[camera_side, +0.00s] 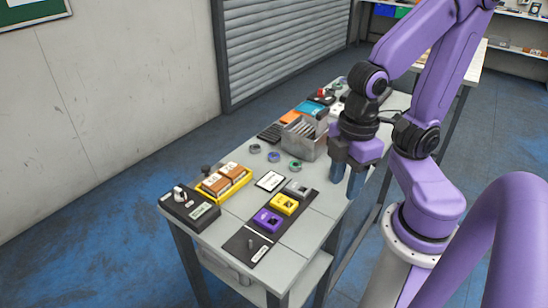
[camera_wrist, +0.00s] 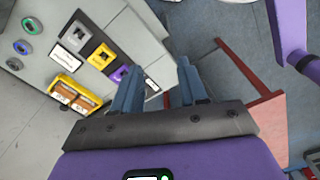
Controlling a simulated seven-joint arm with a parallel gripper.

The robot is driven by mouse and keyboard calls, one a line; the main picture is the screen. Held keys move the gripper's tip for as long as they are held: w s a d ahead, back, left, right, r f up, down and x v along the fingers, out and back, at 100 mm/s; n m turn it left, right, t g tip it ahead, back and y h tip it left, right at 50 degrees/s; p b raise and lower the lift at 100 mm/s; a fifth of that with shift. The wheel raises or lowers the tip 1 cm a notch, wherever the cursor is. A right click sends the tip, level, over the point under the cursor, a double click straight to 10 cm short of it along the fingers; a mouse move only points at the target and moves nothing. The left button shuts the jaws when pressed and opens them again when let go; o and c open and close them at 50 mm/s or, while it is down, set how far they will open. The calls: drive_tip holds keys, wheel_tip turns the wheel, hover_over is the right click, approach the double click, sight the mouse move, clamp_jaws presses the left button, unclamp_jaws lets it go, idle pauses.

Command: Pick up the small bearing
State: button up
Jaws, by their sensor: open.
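Three small round rings that look like bearings lie apart on the grey table: a green-rimmed one (camera_side: 295,166), a blue one (camera_side: 274,157) and a grey-green one (camera_side: 255,148). The wrist view shows the same green one (camera_wrist: 31,25), blue one (camera_wrist: 21,47) and grey-green one (camera_wrist: 15,63) at its upper left. I cannot tell for sure which is the small bearing. My gripper (camera_side: 346,178) hangs over the table's right edge, to the right of the rings, fingers pointing down. In the wrist view its two blue-grey fingers (camera_wrist: 159,66) are apart with nothing between them.
A grey bin (camera_side: 304,140) stands just behind the rings. In front are a white label card (camera_side: 270,181), a black strip with grey, yellow and purple blocks (camera_side: 284,204), a yellow tray of boxes (camera_side: 224,181) and a black device (camera_side: 188,206).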

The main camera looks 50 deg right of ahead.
drive_tip(key=o, duration=0.5)
drive_tip(key=shift+o, duration=0.2)
